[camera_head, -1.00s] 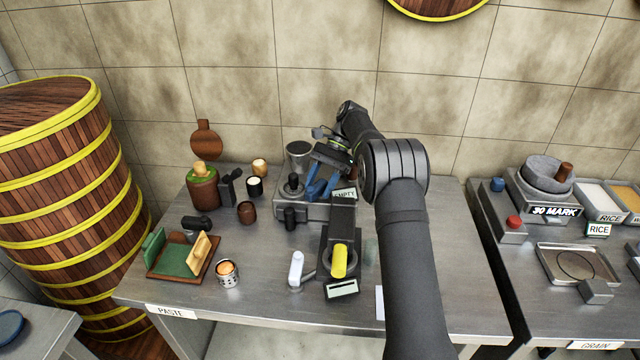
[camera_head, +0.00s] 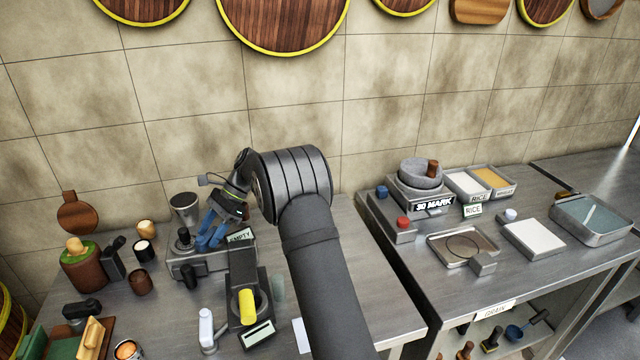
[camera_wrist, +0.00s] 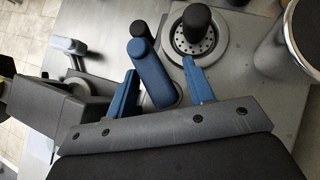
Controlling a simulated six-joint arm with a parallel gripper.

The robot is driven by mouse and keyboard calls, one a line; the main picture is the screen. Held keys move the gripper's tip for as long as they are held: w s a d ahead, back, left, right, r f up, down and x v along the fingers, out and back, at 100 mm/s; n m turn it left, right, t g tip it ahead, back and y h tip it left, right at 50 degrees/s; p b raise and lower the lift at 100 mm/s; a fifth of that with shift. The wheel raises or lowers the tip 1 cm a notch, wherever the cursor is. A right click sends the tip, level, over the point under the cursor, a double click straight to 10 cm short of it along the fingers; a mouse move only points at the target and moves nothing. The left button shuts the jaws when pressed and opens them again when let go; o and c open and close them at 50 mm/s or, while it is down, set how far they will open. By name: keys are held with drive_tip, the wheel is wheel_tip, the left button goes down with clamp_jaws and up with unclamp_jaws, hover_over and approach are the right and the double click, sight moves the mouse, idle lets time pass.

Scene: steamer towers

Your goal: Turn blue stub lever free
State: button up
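The blue stub lever (camera_wrist: 152,75) shows in the wrist view as a short rounded blue bar. It lies between the two blue fingers of my gripper (camera_wrist: 161,88), with visible gaps on both sides. My gripper is open and is not closed on it. In the head view my gripper (camera_head: 211,231) hangs over the grey metal machine (camera_head: 210,263) on the left table. I cannot pick out the lever from the blue fingers there. The lever's lower end is partly hidden by my gripper in the wrist view.
A black knob (camera_wrist: 197,22) on a perforated disc and a black stub (camera_wrist: 138,29) stand close to the lever. A metal cup (camera_head: 185,206), an EMPTY sign (camera_head: 241,237), a yellow lever (camera_head: 247,304) and a white lever (camera_head: 206,326) are nearby.

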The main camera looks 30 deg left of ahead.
drive_tip(key=m+t+y, duration=0.1)
drive_tip(key=m+y, duration=0.1)
drive_tip(key=m, duration=0.1)
drive_tip(key=m+t+y, duration=0.2)
drive_tip(key=m, duration=0.2)
drive_tip(key=shift+w+a, duration=0.15)
drive_tip(key=shift+a, duration=0.05)
drive_tip(key=shift+w+d+r+m+t+y, duration=0.1)
drive_tip(key=shift+w+r+m+t+y, duration=0.1)
drive_tip(key=shift+r+m+t+y, duration=0.1)
drive_tip(key=v, duration=1.7)
drive_tip(key=w+d+t, duration=0.1)
drive_tip(key=w+d, duration=0.3)
drive_tip(key=d, duration=0.3)
drive_tip(key=w+d+r+t, duration=0.1)
drive_tip(key=w+d+t, duration=0.1)
drive_tip(key=w+d, duration=0.2)
drive_tip(key=d, duration=0.3)
drive_tip(key=shift+d+r+t, duration=0.15)
drive_tip(key=shift+d+t, duration=0.15)
drive_tip(key=shift+d, duration=0.1)
drive_tip(key=s+a+f+n+g+h, duration=0.1)
drive_tip(key=s+a+n+g, duration=0.15)
drive_tip(key=a, duration=0.65)
drive_tip(key=s+a+f+n+g+h, duration=0.1)
drive_tip(key=s+a+g, duration=0.25)
drive_tip(key=a, duration=0.55)
drive_tip(key=x, duration=1.7)
drive_tip(key=shift+a, duration=0.1)
